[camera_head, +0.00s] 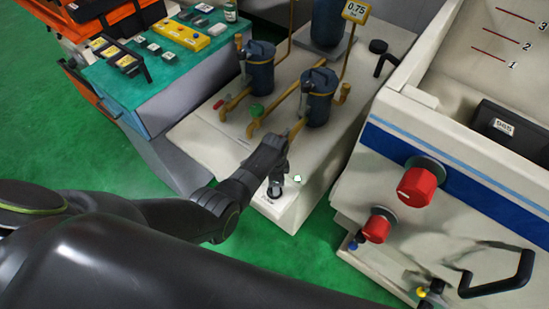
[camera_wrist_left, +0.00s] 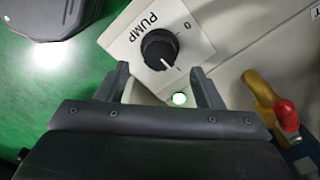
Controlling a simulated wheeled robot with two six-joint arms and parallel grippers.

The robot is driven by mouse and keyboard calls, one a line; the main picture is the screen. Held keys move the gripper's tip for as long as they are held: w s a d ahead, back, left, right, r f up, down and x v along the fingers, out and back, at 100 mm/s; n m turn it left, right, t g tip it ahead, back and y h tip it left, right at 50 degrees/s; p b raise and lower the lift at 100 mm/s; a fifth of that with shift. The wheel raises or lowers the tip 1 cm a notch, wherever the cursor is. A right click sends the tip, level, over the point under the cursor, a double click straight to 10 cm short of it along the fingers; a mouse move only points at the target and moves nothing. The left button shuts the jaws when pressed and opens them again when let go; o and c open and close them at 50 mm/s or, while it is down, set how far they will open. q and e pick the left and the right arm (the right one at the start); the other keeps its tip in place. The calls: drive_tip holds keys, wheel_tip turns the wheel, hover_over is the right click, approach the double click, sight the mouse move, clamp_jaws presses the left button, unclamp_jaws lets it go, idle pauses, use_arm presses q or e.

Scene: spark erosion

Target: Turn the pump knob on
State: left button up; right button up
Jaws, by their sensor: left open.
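The pump knob (camera_wrist_left: 159,49) is a round black dial on a white plate (camera_wrist_left: 196,45) lettered PUMP, in the left wrist view. Its white pointer line faces the stroke mark, away from the 0. A small light (camera_wrist_left: 180,99) beside it glows green-white; it also shows in the head view (camera_head: 297,178). My left gripper (camera_wrist_left: 165,77) is open, its fingers on either side of and short of the knob, with nothing between them. In the head view my left gripper (camera_head: 276,176) hangs over the knob (camera_head: 274,191) at the white base's front corner. My right gripper is not in view.
Dark filter canisters (camera_head: 320,97) with brass pipes and a green valve handle (camera_head: 257,111) stand behind the gripper. A red-handled valve (camera_wrist_left: 287,115) is close on the right in the wrist view. The machine tank with red knobs (camera_head: 417,187) stands at right.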

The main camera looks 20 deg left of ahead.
use_arm(q)
wheel_tip(320, 180, up, 12)
drive_tip(key=shift+r+p, duration=0.15)
drive_tip(key=shift+p, duration=0.2)
idle(0.6)
drive_tip(key=s+a+n+t, duration=0.2)
drive_tip(key=s+a+n, duration=0.6)
drive_tip(key=s+a, duration=0.5)
drive_tip(key=s+a+r+n+t+y, duration=0.1)
drive_tip(key=s+r+n, duration=0.25)
drive_tip(key=s, duration=0.45)
drive_tip(key=s+a+r+n+t+y, duration=0.1)
drive_tip(key=s+r+n, duration=0.1)
drive_tip(key=s+r, duration=0.45)
wheel_tip(320, 180, down, 30)
drive_tip(key=s+a+g+b, duration=0.1)
drive_tip(key=a+g+b, duration=0.1)
drive_tip(key=b, duration=0.3)
drive_tip(key=s+f+b, duration=0.2)
drive_tip(key=s+f, duration=0.6)
drive_tip(key=f, duration=0.3)
drive_tip(key=s+d+f+h+b, duration=0.1)
drive_tip(key=s+f+b, duration=0.2)
drive_tip(key=s+f, duration=0.4)
wheel_tip(320, 180, down, 4)
drive_tip(key=shift+s+d+f+g, duration=0.2)
drive_tip(key=shift+s+f+g, duration=0.05)
drive_tip(key=shift+s+g, duration=0.15)
